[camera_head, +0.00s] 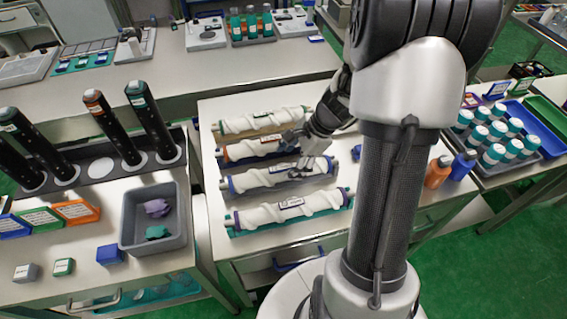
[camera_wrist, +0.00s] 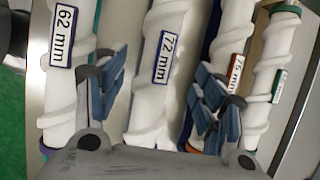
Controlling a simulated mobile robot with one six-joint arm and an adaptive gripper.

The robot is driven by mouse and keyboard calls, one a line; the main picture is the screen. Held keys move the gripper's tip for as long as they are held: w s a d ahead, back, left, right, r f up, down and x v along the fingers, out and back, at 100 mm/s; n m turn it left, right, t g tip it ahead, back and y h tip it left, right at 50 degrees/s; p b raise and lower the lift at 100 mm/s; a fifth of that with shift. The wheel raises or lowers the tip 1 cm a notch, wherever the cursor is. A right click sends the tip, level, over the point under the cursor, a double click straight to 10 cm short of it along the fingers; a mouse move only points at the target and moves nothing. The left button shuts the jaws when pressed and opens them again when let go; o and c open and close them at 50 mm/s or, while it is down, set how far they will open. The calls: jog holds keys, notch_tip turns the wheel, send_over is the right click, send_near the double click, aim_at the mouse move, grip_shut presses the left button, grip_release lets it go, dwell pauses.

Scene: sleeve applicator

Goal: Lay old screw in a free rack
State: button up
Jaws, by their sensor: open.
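Four white spiral screws lie side by side on the middle table in the head view. The nearest has a purple label (camera_head: 292,209), which reads 62 mm in the wrist view (camera_wrist: 63,36). The blue-labelled screw (camera_head: 256,178) reads 72 mm in the wrist view (camera_wrist: 152,105). Behind it lie an orange-labelled screw (camera_head: 243,149), marked 75 mm, and a green-labelled screw (camera_head: 245,123). My gripper (camera_head: 310,167) is open over the blue-labelled screw. In the wrist view its fingers (camera_wrist: 162,88) stand on either side of that screw. I cannot tell whether they touch it.
At left, a dark stand (camera_head: 100,169) holds several black cylinders and has one empty round place. A grey bin (camera_head: 152,250) with purple and teal pieces is in front. An orange bottle (camera_head: 438,172) and blue bottle (camera_head: 462,165) stand right of my arm.

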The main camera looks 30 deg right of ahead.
jog(key=s+a+r+n+h+p, duration=0.1)
jog(key=s+a+r+n, duration=0.25)
jog(key=r, duration=0.45)
jog(key=s+a+r+n+p, duration=0.1)
jog(key=s+a+r+n, duration=0.1)
jog(key=a+r+n, duration=0.45)
jog(key=s+a+r+n+h, duration=0.1)
jog(key=s+a+r+n, duration=0.1)
jog(key=s+n, duration=0.3)
jog(key=s+a+r+n+t+h, duration=0.1)
jog(key=s+a+r+n, duration=0.1)
jog(key=s+r+n, duration=0.3)
jog(key=shift+s+a+r+n+h, duration=0.2)
jog(key=shift+s+n+h, duration=0.2)
jog(key=shift+s, duration=0.85)
